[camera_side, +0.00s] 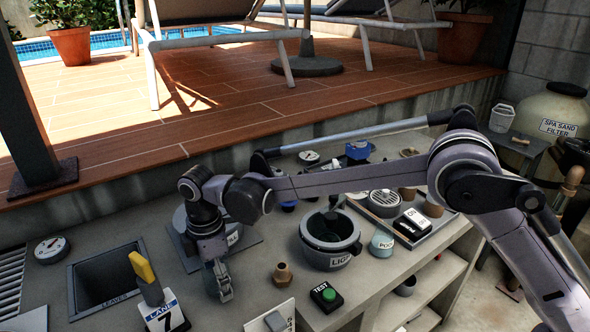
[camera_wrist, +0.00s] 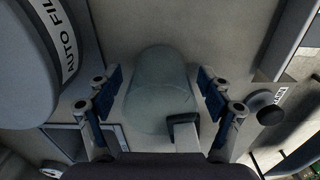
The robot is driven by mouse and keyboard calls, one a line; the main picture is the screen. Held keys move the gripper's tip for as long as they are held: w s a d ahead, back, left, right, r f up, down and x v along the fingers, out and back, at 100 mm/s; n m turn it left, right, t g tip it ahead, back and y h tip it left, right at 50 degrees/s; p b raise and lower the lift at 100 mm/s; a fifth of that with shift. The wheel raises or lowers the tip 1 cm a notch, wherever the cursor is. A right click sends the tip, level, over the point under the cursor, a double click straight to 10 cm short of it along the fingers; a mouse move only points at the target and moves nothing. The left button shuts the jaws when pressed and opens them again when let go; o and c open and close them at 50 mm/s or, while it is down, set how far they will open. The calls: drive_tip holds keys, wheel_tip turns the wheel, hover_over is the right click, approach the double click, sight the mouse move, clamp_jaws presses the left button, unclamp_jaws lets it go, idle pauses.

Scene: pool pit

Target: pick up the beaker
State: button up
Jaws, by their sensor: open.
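The beaker (camera_wrist: 158,88) is a clear, greenish glass cylinder on the grey counter in the wrist view. My gripper (camera_wrist: 161,82) is open, with its blue-padded fingers on the left and right sides of the beaker. Gaps appear to show between the pads and the glass, and I see no clear grip. In the side view my gripper (camera_side: 218,281) points down low over the counter, and the beaker is hard to make out behind its fingers.
A lane 7 sign (camera_side: 165,314) and yellow-handled lever (camera_side: 146,272) stand left of my gripper. A brass fitting (camera_side: 283,274), green TEST button (camera_side: 328,295) and dark pot (camera_side: 330,240) are to the right. An opening marked LEAVES (camera_side: 105,277) lies left. An AUTO FILL housing (camera_wrist: 40,65) is close by.

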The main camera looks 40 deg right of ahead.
drive_tip(key=c, duration=1.3)
drive_tip(key=shift+o, duration=0.3)
